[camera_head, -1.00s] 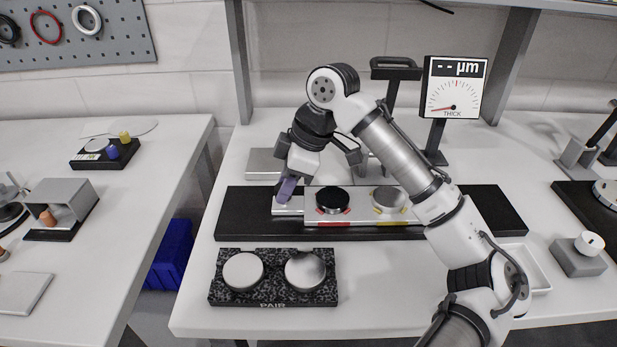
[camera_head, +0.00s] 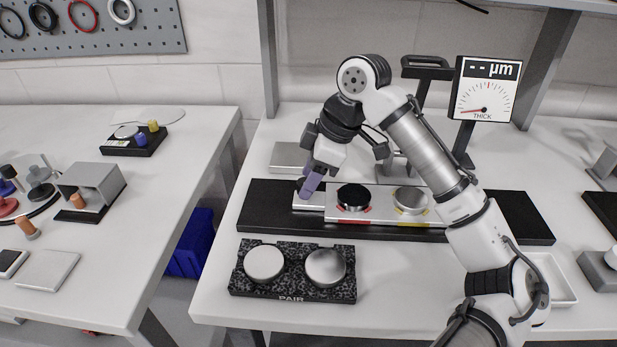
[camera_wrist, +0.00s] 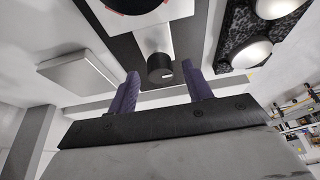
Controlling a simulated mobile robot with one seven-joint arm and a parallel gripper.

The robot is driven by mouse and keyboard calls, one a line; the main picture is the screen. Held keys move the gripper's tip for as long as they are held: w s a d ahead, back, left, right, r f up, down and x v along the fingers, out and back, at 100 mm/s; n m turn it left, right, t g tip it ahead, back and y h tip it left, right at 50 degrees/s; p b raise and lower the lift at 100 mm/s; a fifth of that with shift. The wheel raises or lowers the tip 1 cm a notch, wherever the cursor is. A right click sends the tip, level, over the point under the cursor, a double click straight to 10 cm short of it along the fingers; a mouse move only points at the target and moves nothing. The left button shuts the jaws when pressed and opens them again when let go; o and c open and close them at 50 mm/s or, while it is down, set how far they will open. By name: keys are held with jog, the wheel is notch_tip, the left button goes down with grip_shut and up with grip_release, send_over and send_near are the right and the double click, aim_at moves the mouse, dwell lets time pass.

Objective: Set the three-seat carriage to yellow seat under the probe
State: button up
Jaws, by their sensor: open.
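The three-seat carriage (camera_head: 383,217) is a pale metal slide on a long black rail (camera_head: 262,213). A black disc (camera_head: 354,196) sits on its red-marked seat and a silver disc (camera_head: 410,199) on its yellow-marked seat. The third seat is not clearly visible. My gripper (camera_head: 309,188) is at the carriage's left end, with purple fingers pointing down. In the wrist view, its open fingers (camera_wrist: 163,88) lie either side of a black knob (camera_wrist: 160,68) on a silver stem from the carriage, with gaps visible. The probe tip is hidden behind my arm.
A thickness gauge (camera_head: 485,88) and a black-handled stand (camera_head: 427,68) rise behind the rail. A speckled PAIR block (camera_head: 292,293) with two silver discs lies in front. A grey plate (camera_head: 288,156) lies behind. A white tray (camera_head: 551,277) is at right.

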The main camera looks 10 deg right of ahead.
jog(key=v, duration=1.3)
jog(key=shift+f, duration=0.1)
